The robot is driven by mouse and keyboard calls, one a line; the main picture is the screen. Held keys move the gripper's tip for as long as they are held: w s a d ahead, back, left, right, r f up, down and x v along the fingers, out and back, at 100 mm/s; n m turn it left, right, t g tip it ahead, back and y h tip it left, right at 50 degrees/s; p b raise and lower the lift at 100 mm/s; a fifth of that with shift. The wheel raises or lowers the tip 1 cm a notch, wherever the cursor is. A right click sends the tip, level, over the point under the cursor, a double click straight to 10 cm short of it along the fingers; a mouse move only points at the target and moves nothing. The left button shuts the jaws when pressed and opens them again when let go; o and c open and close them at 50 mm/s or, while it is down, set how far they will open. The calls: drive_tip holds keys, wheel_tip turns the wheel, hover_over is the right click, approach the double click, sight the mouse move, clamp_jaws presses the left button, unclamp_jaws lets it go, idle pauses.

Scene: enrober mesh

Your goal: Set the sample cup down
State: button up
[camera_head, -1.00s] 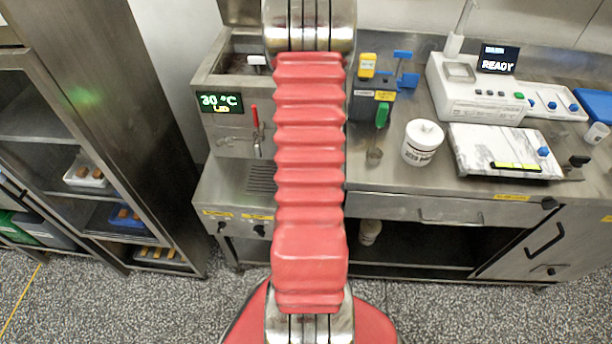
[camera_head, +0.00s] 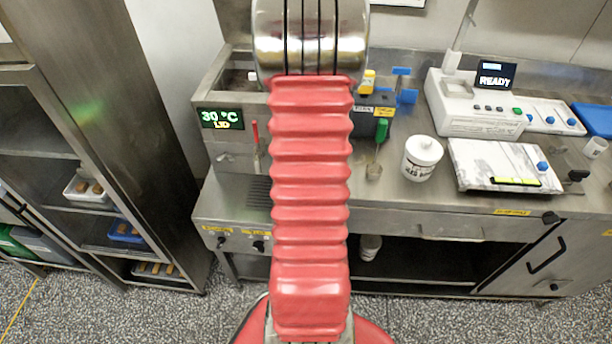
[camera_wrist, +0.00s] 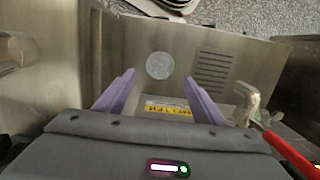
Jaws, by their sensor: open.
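In the wrist view, a round, pale, translucent thing (camera_wrist: 159,66), seemingly the sample cup seen from above, is on the steel ledge (camera_wrist: 128,48) beside a slotted grille. My gripper (camera_wrist: 160,80) is open, with its two purple fingers spread and nothing between the tips. The cup shows just past the fingertips and looks clear of both; I cannot tell the height gap. In the head view, my arm hides the gripper and this spot.
A tap with a red lever (camera_wrist: 290,150) is close on the right of my gripper.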

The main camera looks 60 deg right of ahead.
drive_tip(key=shift+d+r, duration=0.1)
drive_tip(key=shift+r, duration=0.5)
idle(0.4)
drive_tip(key=w+a+r+n+t+h, duration=0.1)
drive_tip(key=w+a+r+n, duration=0.15)
drive_tip(key=a+r, duration=0.35)
drive_tip(key=w+a+r+n, duration=0.2)
drive_tip(key=w+a+r, duration=0.15)
drive_tip(key=a, duration=0.35)
drive_tip(key=w+a+r+n+t+h, duration=0.1)
drive_tip(key=w+a+r+n, duration=0.1)
drive_tip(key=w+a+r, duration=0.35)
drive_tip(key=s+a+r+n+t, duration=0.2)
drive_tip(key=s+a+n, duration=0.1)
drive_tip(key=a, duration=0.9)
drive_tip(key=s+a+r+n+t, duration=0.2)
drive_tip(key=s+a+n, duration=0.1)
drive_tip(key=a, duration=0.9)
drive_tip(key=shift+s+r+n+y, duration=0.4)
drive_tip(key=shift+n, duration=0.05)
